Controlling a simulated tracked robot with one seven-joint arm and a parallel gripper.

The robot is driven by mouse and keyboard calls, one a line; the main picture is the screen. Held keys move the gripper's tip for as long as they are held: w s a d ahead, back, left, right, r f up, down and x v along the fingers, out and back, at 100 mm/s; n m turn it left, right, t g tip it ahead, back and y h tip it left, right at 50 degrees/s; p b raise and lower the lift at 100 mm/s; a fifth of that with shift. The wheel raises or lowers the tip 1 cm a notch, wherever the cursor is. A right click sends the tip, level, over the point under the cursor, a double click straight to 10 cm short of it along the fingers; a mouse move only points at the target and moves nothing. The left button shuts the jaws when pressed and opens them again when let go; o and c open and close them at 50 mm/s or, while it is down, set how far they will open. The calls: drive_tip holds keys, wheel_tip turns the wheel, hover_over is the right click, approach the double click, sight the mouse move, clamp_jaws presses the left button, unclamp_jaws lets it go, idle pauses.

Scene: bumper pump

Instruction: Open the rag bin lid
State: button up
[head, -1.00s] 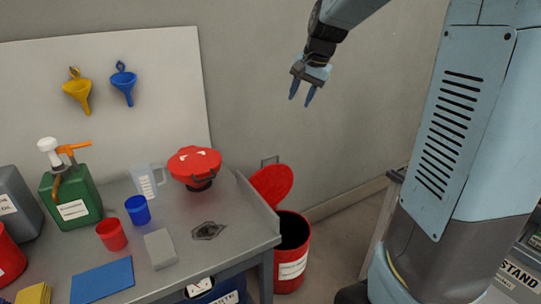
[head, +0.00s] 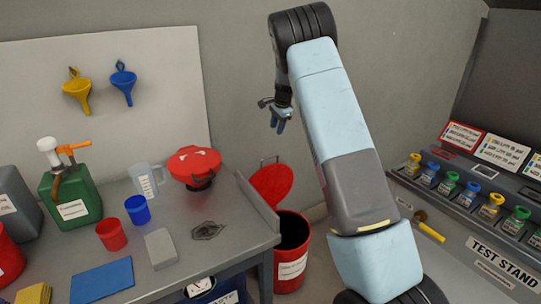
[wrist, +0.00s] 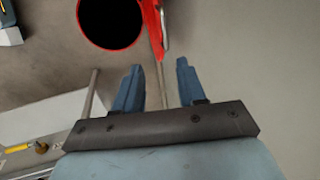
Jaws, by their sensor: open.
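The red rag bin (head: 290,262) stands on the floor at the right end of the workbench. Its round red lid (head: 272,186) is tilted up behind the opening, and the dark inside shows. In the wrist view the round opening of the rag bin (wrist: 141,40) is at the top, with the lid (wrist: 153,25) seen edge-on beside it. My gripper (head: 278,124) is in the air above the lid, apart from it. Its two blue fingers (wrist: 157,88) are spread with nothing between them.
The workbench (head: 225,262) holds a green oil can (head: 72,195), a clear jug (head: 146,180), cups and a red round-topped item (head: 194,163). A test stand (head: 470,215) with several coloured-capped bottles is at the right. The wall above the bin is bare.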

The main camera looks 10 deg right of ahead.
sight(271, 157)
drive_tip(key=shift+m, duration=0.3)
drive_tip(key=x, duration=1.1)
drive_tip(key=w+x, duration=0.1)
drive_tip(key=x, duration=0.5)
drive_tip(key=shift+w+f, duration=0.1)
drive_tip(key=shift+f, duration=0.1)
drive_tip(key=shift+c, duration=0.4)
clamp_jaws()
